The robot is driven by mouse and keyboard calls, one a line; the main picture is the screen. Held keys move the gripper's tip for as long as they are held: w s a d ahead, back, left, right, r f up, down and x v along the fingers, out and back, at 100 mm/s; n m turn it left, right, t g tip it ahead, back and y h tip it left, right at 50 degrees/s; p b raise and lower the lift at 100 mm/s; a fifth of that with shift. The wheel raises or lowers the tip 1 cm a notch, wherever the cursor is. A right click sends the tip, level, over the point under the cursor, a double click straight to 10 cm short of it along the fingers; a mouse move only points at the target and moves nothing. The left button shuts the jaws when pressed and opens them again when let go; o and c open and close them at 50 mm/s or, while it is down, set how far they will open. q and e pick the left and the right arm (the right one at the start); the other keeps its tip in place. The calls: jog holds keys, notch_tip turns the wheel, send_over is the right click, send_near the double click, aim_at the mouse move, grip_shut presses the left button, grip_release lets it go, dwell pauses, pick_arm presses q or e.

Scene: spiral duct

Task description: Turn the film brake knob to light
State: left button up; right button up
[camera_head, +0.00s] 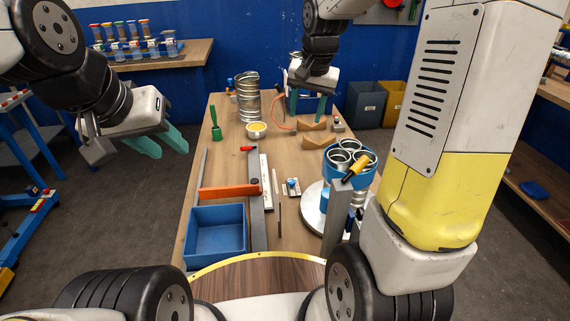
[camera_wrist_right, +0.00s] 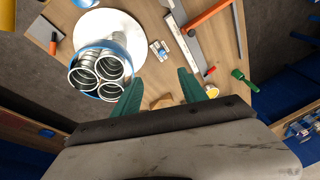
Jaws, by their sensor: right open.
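A small grey plate with a blue knob (camera_head: 292,185) lies on the wooden table, right of the long rulers; it is the only knob-like part I can make out, and its setting is too small to read. It also shows in the right wrist view (camera_wrist_right: 160,48), ahead of the fingers and apart from them. My right gripper (camera_head: 307,104) is open and empty above the far part of the table, and its green fingers (camera_wrist_right: 158,80) stand apart. My left gripper (camera_head: 160,143) is open and empty, off the table's left side.
A blue bin (camera_head: 217,232) stands at the near left, with an orange-handled tool (camera_head: 229,191) behind it. A blue holder with metal duct rings (camera_head: 349,160) stands on a white turntable (camera_head: 312,210) at right. A spiral duct (camera_head: 248,98) and a bowl (camera_head: 256,130) are farther back.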

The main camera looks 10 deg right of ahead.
jog(key=w+f+m+g, duration=0.2)
jog(key=w+f, duration=0.7)
jog(key=f, duration=0.2)
jog(key=m+g, duration=0.1)
jog(key=m, duration=0.2)
send_over(291, 181)
jog(key=shift+h, duration=0.3)
notch_tip(291, 181, down, 16)
jog(key=shift+d+f, duration=0.1)
jog(key=shift+f, duration=0.05)
notch_tip(291, 181, down, 8)
jog(key=shift+f, duration=0.1)
grip_shut()
